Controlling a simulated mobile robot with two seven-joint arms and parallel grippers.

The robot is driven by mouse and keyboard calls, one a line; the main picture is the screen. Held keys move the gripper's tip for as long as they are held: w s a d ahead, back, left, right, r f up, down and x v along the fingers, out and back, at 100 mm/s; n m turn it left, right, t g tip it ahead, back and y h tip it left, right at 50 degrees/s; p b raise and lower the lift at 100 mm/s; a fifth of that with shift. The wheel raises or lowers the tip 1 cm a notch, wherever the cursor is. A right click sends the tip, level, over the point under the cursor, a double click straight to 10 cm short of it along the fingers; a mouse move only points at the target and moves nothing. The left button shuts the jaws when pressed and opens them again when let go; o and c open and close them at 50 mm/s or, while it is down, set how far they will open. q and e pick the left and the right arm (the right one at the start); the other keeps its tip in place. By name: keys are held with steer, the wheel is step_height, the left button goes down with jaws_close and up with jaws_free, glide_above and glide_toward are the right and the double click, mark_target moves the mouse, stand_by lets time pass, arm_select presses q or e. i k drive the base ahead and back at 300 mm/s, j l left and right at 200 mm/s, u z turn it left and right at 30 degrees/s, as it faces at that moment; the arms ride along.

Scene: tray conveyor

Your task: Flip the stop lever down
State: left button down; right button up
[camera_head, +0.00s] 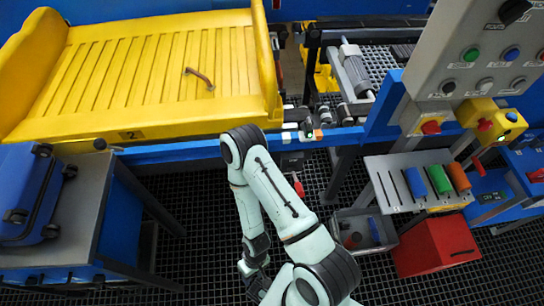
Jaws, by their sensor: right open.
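Two red levers show, and I cannot tell for sure which is the stop lever. One short red lever (298,186) is under the blue conveyor rail, just right of my bent arm. Another red lever (478,165) sticks out below the yellow control box (491,119) at the right. My right gripper (252,272) is low at the bottom centre, open, partly hidden by my own arm, and apart from both levers. My left gripper is out of view.
A yellow tray (131,135) marked 2, holding a brown handle-like piece (200,78), lies on the conveyor. A grey bin (361,240), a red box (433,246) and a button panel (490,55) are at right.

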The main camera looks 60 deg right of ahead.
mark_target(297, 183)
steer(key=z, duration=2.45)
